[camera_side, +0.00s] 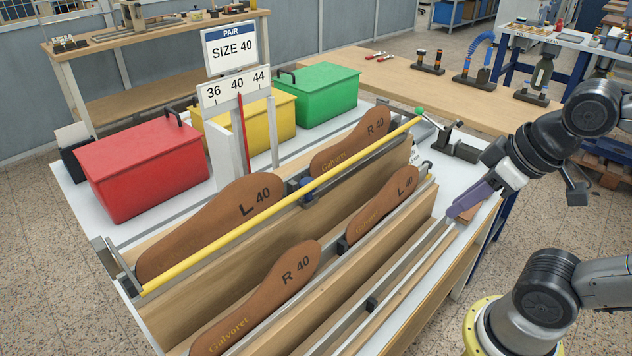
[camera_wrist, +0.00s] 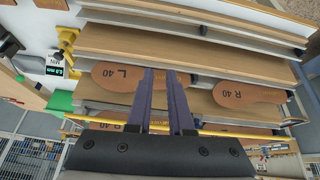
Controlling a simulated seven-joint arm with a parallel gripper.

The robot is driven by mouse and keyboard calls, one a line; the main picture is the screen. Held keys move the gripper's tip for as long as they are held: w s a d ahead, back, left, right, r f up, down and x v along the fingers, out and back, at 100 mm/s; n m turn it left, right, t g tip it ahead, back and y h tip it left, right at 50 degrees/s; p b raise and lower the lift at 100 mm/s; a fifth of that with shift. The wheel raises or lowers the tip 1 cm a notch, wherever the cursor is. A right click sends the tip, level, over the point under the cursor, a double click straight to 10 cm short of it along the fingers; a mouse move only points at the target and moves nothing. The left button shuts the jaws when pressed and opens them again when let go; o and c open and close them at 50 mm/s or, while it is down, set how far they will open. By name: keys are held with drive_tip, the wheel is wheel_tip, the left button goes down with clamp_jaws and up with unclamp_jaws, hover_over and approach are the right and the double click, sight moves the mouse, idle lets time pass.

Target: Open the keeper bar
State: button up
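The keeper bar is a long yellow bar (camera_side: 300,194) with a green knob (camera_side: 419,112) at its far right end. It runs diagonally across the wooden rack, over the rear row of insoles. It also shows in the wrist view (camera_wrist: 235,133), partly hidden behind my gripper. My gripper (camera_side: 455,211) has purple fingers and is at the right side of the rack, apart from the bar and lower than the knob in the picture.
Brown insoles marked L 40 (camera_side: 222,222) and R 40 (camera_side: 285,290) stand in the rack slots. Red (camera_side: 140,165), yellow (camera_side: 262,125) and green (camera_side: 315,95) boxes stand behind, with a SIZE 40 sign (camera_side: 231,47). A dark clamp-like fixture (camera_side: 457,150) stands near the knob.

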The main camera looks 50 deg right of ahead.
drive_tip(key=d+n+h, duration=0.1)
drive_tip(key=d+n, duration=0.1)
drive_tip(key=n, duration=0.1)
drive_tip(key=d+n+h, duration=0.1)
drive_tip(key=n, duration=0.2)
drive_tip(key=d+n+h, duration=0.1)
drive_tip(key=d+n, duration=0.1)
drive_tip(key=n, duration=0.1)
drive_tip(key=shift+w+d+f+n+h, duration=0.3)
drive_tip(key=shift+w, duration=0.1)
clamp_jaws()
drive_tip(key=w+a+r+n+t, duration=0.2)
drive_tip(key=w+a+n+t, duration=0.45)
drive_tip(key=n, duration=1.35)
drive_tip(key=a+f+n+y, duration=0.1)
drive_tip(key=a+n+y, duration=0.4)
drive_tip(key=a, duration=0.5)
drive_tip(key=shift+n+h, duration=0.3)
drive_tip(key=shift+h, duration=0.4)
drive_tip(key=shift+w+r+x, duration=0.1)
drive_tip(key=shift+r+x, duration=0.1)
drive_tip(key=shift+x, duration=2.35)
drive_tip(key=shift+w+r+x, duration=0.1)
drive_tip(key=shift+r+x, duration=0.05)
drive_tip(key=shift+x, duration=2.4)
drive_tip(key=shift+w+d+r, duration=0.1)
drive_tip(key=shift+w+r, duration=0.05)
drive_tip(key=shift+r, duration=0.65)
drive_tip(key=shift+w+d+r, duration=0.1)
drive_tip(key=shift+r, duration=0.65)
